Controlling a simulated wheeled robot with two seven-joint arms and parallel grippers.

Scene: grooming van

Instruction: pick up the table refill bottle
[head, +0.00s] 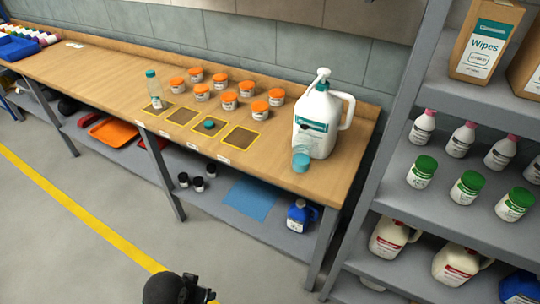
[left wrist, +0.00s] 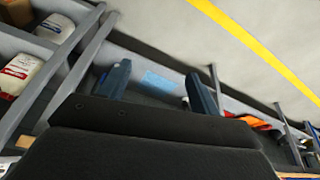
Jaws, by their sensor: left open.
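A large white pump jug (head: 318,122) with a teal label stands at the right end of the wooden bench. A small clear bottle with a teal cap (head: 301,160) is in front of it, cap toward me; I cannot tell if it lies or leans. Another clear bottle with a teal cap (head: 153,90) stands upright by the leftmost yellow-framed square. Which one is the refill bottle I cannot tell for certain. My left gripper (left wrist: 157,70) is open and empty in the left wrist view, away from the bottles. My right gripper is not in view.
Several orange-lidded jars (head: 229,100) stand behind the marked squares; a teal cap (head: 209,125) lies on one. The lower shelf holds a blue mat (head: 250,198) and a blue jug (head: 301,216). A grey rack (head: 395,165) with bottles flanks the bench's right end. The front floor is open.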

